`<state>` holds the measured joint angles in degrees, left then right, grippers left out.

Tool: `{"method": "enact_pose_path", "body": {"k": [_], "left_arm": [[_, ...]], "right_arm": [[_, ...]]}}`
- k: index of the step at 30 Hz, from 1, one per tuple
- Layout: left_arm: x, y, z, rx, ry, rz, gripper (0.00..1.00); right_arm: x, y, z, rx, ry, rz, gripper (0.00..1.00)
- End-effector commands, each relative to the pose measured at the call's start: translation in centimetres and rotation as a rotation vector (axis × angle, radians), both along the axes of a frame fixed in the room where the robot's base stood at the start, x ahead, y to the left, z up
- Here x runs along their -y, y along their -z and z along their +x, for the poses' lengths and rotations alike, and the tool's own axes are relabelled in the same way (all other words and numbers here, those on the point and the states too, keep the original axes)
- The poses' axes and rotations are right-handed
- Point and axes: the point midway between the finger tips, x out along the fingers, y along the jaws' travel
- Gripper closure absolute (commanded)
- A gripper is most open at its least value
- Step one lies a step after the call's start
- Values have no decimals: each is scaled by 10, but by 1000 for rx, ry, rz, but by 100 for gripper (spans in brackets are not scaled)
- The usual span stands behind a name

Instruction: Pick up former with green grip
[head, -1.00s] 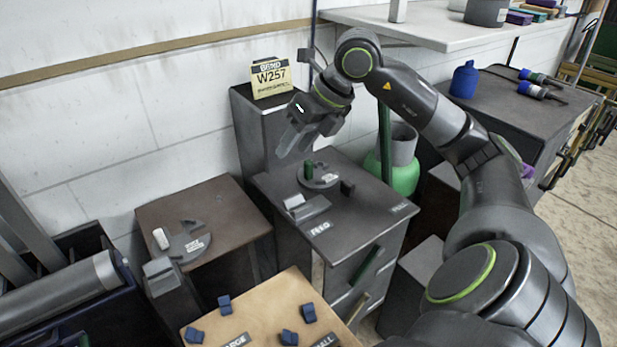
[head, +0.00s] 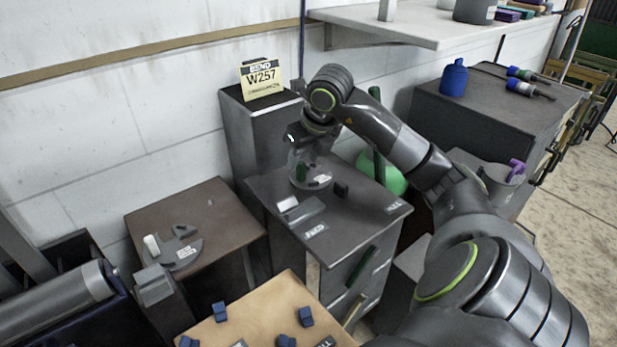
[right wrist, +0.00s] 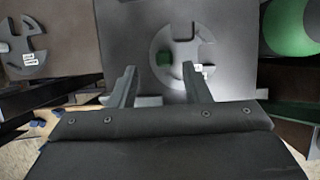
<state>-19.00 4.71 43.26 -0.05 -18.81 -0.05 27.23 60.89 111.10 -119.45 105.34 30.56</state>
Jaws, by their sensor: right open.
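My right gripper (head: 302,158) is open and empty, pointing down above the grip. I cannot tell exactly how high the fingertips are. My left gripper is not in view.
A W257 sign (head: 261,80) stands on a taller block behind.

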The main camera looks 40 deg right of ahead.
Motion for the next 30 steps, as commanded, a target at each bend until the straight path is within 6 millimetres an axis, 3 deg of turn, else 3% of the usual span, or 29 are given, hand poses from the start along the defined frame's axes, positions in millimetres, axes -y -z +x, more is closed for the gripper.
{"method": "enact_pose_path", "body": {"k": [5,13,22,30], "left_arm": [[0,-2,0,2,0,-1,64],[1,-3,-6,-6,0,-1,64],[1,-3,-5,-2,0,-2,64],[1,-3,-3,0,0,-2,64]], "right_arm": [[2,12,3,-3,1,2,56],[7,48,14,-2,0,3,56],[8,54,17,0,-1,0,56],[8,54,17,0,-1,0,89]]}}
